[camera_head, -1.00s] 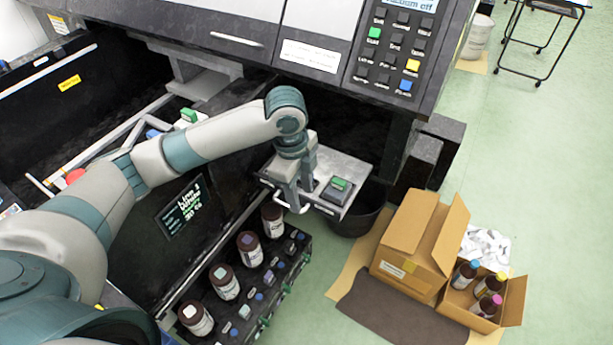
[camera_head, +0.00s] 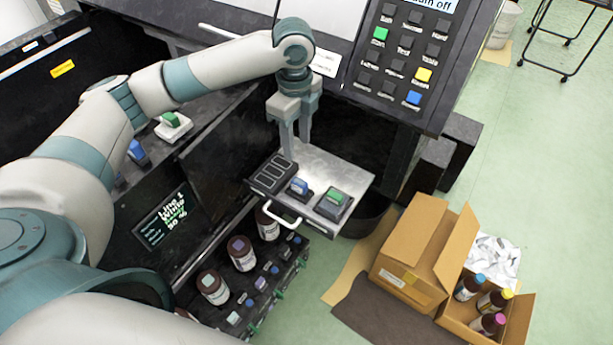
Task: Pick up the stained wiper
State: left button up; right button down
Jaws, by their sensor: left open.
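My left gripper (camera_head: 296,146) points down over the back left part of a metal pull-out tray (camera_head: 335,172). Its fingers are apart, with nothing visible between them. On the tray are a small dark block with a blue top (camera_head: 299,186), a dark block with a green top (camera_head: 333,204) and a dark slotted holder (camera_head: 272,174). A white piece with a green top (camera_head: 173,125) and a blue-topped piece (camera_head: 138,152) sit inside the machine at left. I cannot tell which piece is the stained wiper; no stain is clear. My right gripper is out of view.
Brown bottles (camera_head: 242,253) stand in a dark rack below the tray. A button panel (camera_head: 405,60) overhangs behind it. A dark bin (camera_head: 366,218) is under the tray. Cardboard boxes (camera_head: 415,250), with bottles in one, stand on the floor at right.

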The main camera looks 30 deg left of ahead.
pick_arm(q)
jog(key=p, duration=0.2)
send_over(299, 182)
notch_tip(299, 182, down, 11)
jog(key=shift+r, duration=0.1)
jog(key=shift+w+f, duration=0.1)
jog(key=shift+f, duration=0.5)
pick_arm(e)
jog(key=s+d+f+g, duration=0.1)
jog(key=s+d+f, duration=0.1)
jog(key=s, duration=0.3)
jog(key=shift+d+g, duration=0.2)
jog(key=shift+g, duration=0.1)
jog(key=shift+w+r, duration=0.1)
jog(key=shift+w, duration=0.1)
